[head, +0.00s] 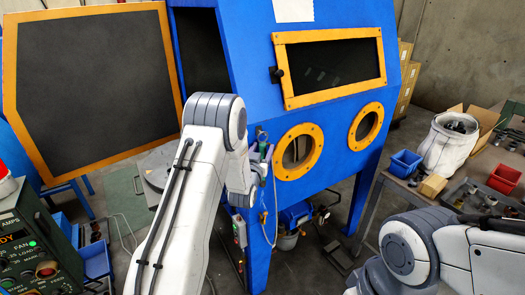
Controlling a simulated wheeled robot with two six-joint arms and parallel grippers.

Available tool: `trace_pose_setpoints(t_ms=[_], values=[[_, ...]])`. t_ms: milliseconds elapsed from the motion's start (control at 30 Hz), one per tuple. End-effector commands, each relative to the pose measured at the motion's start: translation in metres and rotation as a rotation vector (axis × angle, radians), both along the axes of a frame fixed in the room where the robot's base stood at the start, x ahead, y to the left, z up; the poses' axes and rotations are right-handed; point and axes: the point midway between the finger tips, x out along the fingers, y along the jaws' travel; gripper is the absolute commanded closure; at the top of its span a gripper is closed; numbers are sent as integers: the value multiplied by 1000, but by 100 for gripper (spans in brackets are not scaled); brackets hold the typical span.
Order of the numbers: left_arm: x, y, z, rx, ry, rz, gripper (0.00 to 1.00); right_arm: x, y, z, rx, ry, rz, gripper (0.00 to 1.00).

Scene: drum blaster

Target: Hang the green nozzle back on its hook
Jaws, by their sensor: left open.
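A small green part that looks like the nozzle (269,153) shows at the front left corner of the blue cabinet (330,115), beside my left wrist. A pale hose runs down below it. A small dark fitting (262,134) just above it may be the hook; it is too small to tell. My left gripper (259,168) is open close to the green part, partly hidden by my own arm. I cannot tell whether they touch. My right arm shows at the lower right, but its gripper is outside the picture.
The cabinet's orange-framed door (90,85) stands open at the left. A control box (35,245) is at the lower left.

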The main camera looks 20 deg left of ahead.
Motion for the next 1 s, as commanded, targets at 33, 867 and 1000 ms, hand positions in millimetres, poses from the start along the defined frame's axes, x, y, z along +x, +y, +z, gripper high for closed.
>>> trace_pose_setpoints(t_ms=[33, 867, 1000], values=[[-1, 3, -1, -1, 1, 7, 31, 0, 0, -1, 0, 0, 0, 42], [-104, -14, -1, 1, -1, 0, 31, 0, 0, -41, 0, 0, 1, 42], [-104, -20, -1, -1, 17, -12, 31, 0, 0, -40, 0, 0, 1, 42]])
